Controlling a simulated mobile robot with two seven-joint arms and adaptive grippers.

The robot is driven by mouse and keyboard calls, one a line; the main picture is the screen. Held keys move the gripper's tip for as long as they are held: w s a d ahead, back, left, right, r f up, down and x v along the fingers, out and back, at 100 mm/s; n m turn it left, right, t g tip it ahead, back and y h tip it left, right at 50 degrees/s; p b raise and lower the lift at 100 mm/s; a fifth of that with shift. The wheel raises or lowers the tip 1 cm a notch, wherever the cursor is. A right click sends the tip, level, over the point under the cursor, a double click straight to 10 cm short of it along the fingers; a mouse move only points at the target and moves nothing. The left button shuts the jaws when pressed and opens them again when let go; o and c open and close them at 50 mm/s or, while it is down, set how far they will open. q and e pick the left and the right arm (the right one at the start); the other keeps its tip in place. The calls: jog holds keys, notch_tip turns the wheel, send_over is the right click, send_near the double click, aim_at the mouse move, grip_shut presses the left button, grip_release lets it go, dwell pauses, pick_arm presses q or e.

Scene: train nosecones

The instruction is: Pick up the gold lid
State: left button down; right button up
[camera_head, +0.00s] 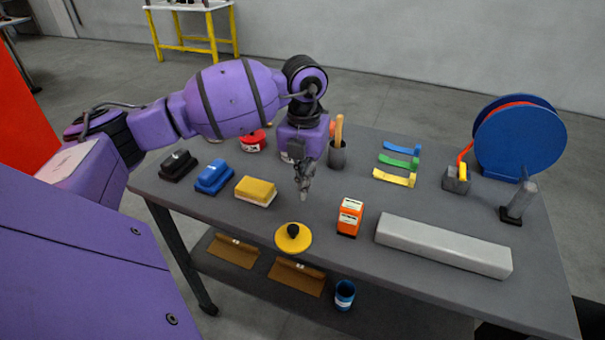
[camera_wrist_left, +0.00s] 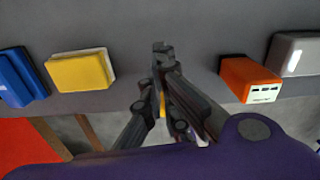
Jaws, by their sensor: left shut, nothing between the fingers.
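The gold lid (camera_head: 293,238) is a flat yellow disc with a black knob, at the front edge of the grey table in the head view. My left gripper (camera_head: 304,196) points down above the table, a little behind the lid and apart from it. Its fingers are shut and empty. In the left wrist view the gripper (camera_wrist_left: 162,48) hides most of the lid; only a small yellow patch (camera_wrist_left: 162,104) shows between its links. My right gripper is not in view.
A yellow sponge-like block (camera_head: 256,191) lies left of the gripper. An orange box (camera_head: 349,217) and a long grey bar (camera_head: 443,245) lie to the right. A wooden-handled tool stands in a dark cup (camera_head: 337,154) behind. A blue cup (camera_head: 345,295) is below the tabletop.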

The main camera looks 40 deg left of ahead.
aim_at(303, 209)
pick_arm(q)
notch_tip(303, 209, down, 6)
jog(key=shift+s+r, duration=0.1)
jog(key=shift+r, duration=0.05)
jog(key=s, duration=0.1)
jog(key=s+p, duration=0.1)
jog(key=s+d, duration=0.1)
jog(key=shift+r+p, duration=0.35)
jog(key=shift+s+d+f, duration=0.1)
jog(key=shift+s+d, duration=0.05)
jog(key=shift+s, duration=0.15)
jog(key=shift+s+d+p, duration=0.35)
jog(key=shift+s+p, duration=0.1)
jog(key=shift+s, duration=0.45)
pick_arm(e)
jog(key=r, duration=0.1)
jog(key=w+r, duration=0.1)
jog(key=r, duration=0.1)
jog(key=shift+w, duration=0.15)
pick_arm(q)
jog(key=shift+f, duration=0.1)
